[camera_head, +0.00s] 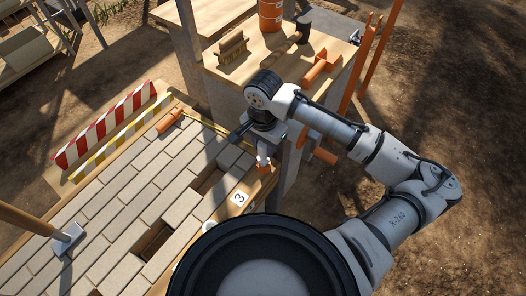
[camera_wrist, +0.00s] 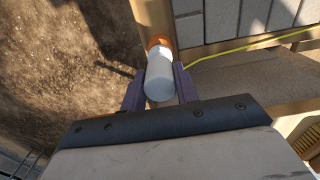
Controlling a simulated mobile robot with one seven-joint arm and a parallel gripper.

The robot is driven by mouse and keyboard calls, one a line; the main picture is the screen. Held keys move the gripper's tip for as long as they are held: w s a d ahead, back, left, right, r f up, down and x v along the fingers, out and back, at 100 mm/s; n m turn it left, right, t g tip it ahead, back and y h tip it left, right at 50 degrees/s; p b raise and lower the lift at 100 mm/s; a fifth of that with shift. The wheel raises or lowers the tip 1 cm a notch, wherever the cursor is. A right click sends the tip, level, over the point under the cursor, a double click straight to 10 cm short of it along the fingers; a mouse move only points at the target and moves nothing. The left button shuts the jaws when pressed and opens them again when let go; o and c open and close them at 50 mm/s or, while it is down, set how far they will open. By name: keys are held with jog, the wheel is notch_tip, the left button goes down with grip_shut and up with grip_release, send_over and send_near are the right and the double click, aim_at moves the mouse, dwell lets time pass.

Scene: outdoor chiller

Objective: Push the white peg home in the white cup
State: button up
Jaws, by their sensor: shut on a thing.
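My gripper (camera_head: 264,146) is shut on a white peg (camera_wrist: 160,80), with one dark finger on each side of it. In the head view the white peg (camera_head: 263,155) points down near the right edge of the paved platform. An orange piece (camera_head: 264,169) shows at its lower end, and it also shows in the wrist view (camera_wrist: 158,42). I cannot tell whether this is part of the peg or a holder around it. A small pale round rim (camera_head: 208,225) at the platform edge may be the white cup, largely hidden by my body.
The platform holds rows of grey pavers (camera_head: 130,192) with two rectangular gaps, and a "3" plate (camera_head: 240,198). A red-and-white barrier (camera_head: 105,126) stands at left. A wooden bench (camera_head: 285,75) with a brush (camera_head: 233,46) and orange tool (camera_head: 320,68) is behind my gripper.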

jog(key=shift+r+p, duration=0.65)
jog(key=shift+p, duration=0.1)
grip_shut()
notch_tip(320, 180, up, 5)
jog(key=p, duration=0.5)
jog(key=shift+r, duration=0.15)
jog(key=o, duration=0.6)
grip_release()
grip_shut()
notch_tip(320, 180, up, 3)
jog(key=shift+f+p, duration=0.15)
jog(key=shift+p, duration=1.05)
notch_tip(320, 180, up, 10)
jog(key=shift+p, duration=0.35)
